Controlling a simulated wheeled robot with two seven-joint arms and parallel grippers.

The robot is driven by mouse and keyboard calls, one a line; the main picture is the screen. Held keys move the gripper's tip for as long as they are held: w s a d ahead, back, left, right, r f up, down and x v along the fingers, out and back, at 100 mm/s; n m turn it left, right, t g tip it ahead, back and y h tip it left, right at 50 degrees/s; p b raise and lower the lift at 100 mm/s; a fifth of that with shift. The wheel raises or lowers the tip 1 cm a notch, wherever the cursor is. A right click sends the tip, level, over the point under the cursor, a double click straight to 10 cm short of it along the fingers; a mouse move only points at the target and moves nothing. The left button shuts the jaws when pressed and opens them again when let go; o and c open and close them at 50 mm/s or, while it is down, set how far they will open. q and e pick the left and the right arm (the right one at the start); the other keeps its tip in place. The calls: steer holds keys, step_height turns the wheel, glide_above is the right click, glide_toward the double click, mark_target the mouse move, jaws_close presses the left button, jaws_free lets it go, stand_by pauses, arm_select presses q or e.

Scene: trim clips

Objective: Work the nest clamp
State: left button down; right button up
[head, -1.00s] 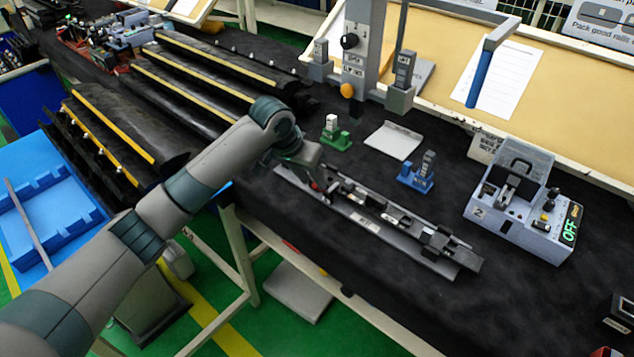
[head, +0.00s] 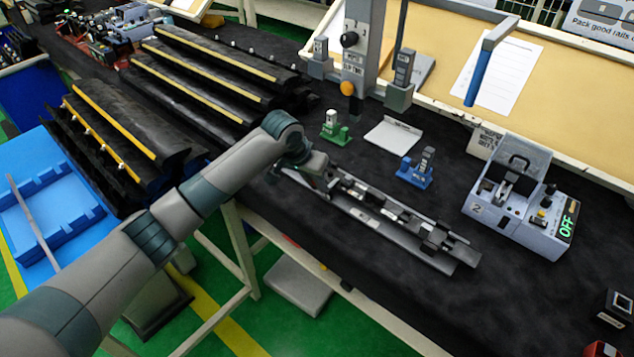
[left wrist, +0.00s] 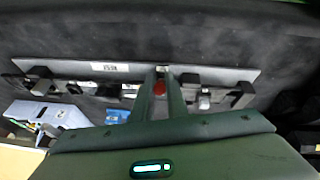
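The nest (head: 365,215) is a long grey rail fixture with dark blocks along it, lying near the table's front edge. It also crosses the left wrist view (left wrist: 215,73). A red knob (left wrist: 159,89), apparently the clamp's handle end, shows between the two fingers of my left gripper (left wrist: 162,78). The fingers are close together and the knob seems to fill the gap between them. In the head view my left gripper (head: 325,186) is low over the nest's left end and hides the clamp there. My right gripper is in neither view.
A grey control box (head: 520,215) marked 2, with a green OFF display, stands right of the nest. Green (head: 335,130) and blue (head: 415,170) small fixtures and a white plate (head: 393,136) stand behind it. Black rails (head: 200,75) lie at left.

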arm_select(q)
steer(key=shift+s+a+f, duration=0.1)
steer(key=shift+f, duration=0.05)
steer(key=f+t+h, duration=0.1)
steer(key=s+t+b, duration=0.1)
steer(key=shift+a+f+t+h, duration=0.3)
steer(key=shift+a+f+h, duration=0.05)
steer(key=shift+f+h, duration=0.05)
steer(key=b, duration=0.1)
steer(key=f+t+h+b, duration=0.1)
steer(key=t+b, duration=0.1)
steer(key=shift+s+a+f+h, duration=0.25)
steer(key=shift+s+f+h, duration=0.05)
steer(key=shift+s+f, duration=0.05)
steer(key=shift+f+t+h+b, duration=0.1)
steer(key=shift+t+h+b, duration=0.3)
steer(key=shift+t+b, duration=0.1)
